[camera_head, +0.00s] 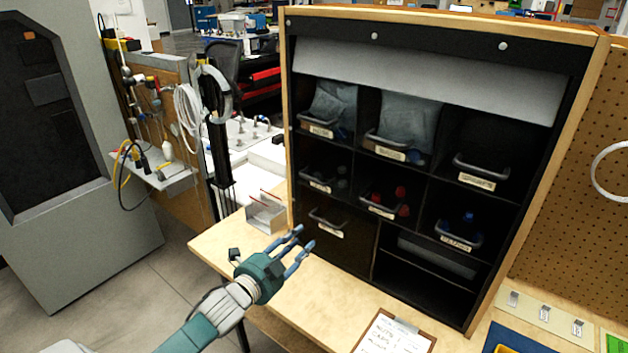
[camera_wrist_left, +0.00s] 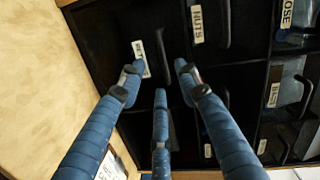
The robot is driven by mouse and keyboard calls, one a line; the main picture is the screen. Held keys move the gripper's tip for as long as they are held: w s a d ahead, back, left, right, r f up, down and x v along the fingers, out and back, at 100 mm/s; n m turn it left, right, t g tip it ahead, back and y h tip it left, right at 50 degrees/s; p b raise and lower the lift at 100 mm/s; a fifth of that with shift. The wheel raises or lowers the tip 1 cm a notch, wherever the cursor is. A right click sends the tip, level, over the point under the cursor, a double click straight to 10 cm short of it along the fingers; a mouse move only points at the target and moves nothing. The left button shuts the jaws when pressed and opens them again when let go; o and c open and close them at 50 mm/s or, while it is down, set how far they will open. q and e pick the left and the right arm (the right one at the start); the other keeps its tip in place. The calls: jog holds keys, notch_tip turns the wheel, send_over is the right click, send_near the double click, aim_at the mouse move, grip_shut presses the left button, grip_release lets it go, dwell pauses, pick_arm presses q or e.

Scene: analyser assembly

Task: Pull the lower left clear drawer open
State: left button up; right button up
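The lower left clear drawer (camera_head: 327,224) sits in the bottom left compartment of the black cabinet (camera_head: 440,25). It looks dark and shut, with a curved handle and a small white label on its front. In the left wrist view its label (camera_wrist_left: 140,58) and handle (camera_wrist_left: 162,54) lie just beyond the fingertips. My left gripper (camera_head: 301,238) is in front of this drawer, a little below and left of the handle. Its blue fingers are spread with nothing between them; they also show in the left wrist view (camera_wrist_left: 160,82). Contact with the handle cannot be made out. My right gripper is out of view.
Other labelled bins, such as the one above (camera_head: 320,180), fill the cabinet. A clipboard (camera_head: 395,335) lies on the wooden bench (camera_head: 320,300) at the front. A small clear box (camera_head: 266,214) stands at the bench's left end. The bench before the drawer is clear.

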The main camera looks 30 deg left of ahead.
aim_at(314, 181)
pick_arm(q)
jog(key=w+a+r+m+t+h, duration=0.25)
jog(key=a+r+m+t, duration=0.2)
jog(key=r, duration=0.45)
jog(key=shift+g+y, duration=0.45)
jog(key=shift+g, duration=0.1)
jog(key=w+p, duration=0.1)
jog(key=w, duration=0.2)
jog(key=w+r, duration=0.1)
jog(key=w, duration=0.2)
jog(key=w+d+p, duration=0.1)
jog(key=w, duration=0.3)
jog(key=shift+w+d+r+p, duration=0.1)
jog(key=shift+r+p, duration=0.15)
jog(key=shift+p, duration=0.1)
grip_shut()
